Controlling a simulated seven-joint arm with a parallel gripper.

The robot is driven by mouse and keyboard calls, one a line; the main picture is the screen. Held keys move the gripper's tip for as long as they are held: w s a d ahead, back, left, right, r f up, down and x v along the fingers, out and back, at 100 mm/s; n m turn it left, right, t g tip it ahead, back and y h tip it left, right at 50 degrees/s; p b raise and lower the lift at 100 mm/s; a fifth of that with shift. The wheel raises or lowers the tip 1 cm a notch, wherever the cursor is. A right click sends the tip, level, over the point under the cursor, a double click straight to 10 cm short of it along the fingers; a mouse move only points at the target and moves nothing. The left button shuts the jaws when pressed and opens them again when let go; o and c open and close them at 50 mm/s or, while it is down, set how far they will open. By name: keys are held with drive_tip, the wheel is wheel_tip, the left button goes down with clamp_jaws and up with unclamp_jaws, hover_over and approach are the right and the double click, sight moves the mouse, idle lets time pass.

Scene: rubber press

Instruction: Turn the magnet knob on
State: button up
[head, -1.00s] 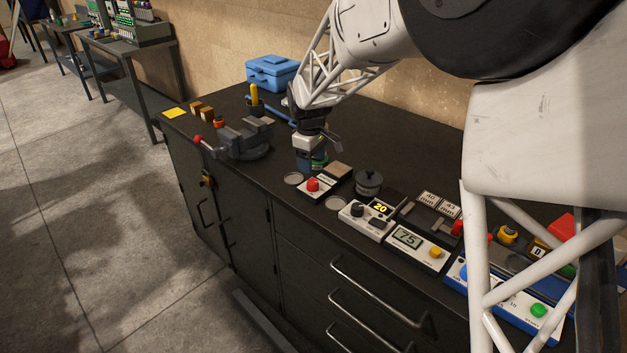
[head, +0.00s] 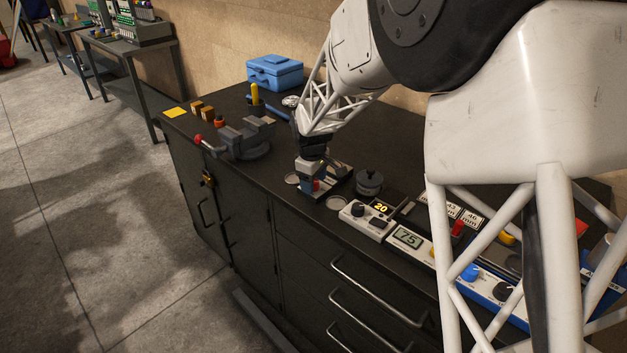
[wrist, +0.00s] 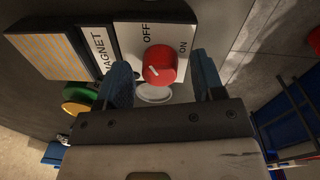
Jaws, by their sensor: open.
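The magnet knob (wrist: 160,65) is a red round knob with a white pointer line. In the wrist view the pointer slants and does not line up with the ON mark. My gripper (wrist: 163,82) is open, with one blue finger on each side of the knob and gaps between. In the head view my gripper (head: 310,186) is low over the magnet panel, and a bit of the red knob (head: 316,186) shows beside it.
A dark round lidded pot (head: 368,183) stands right of the panel. The controls showing 20 (head: 380,208) and 75 (head: 408,238) lie further right. A vise (head: 243,138) and a blue box (head: 275,72) stand behind left. The bench's front edge is close to the knob.

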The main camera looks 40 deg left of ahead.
drive_tip(key=c, duration=0.9)
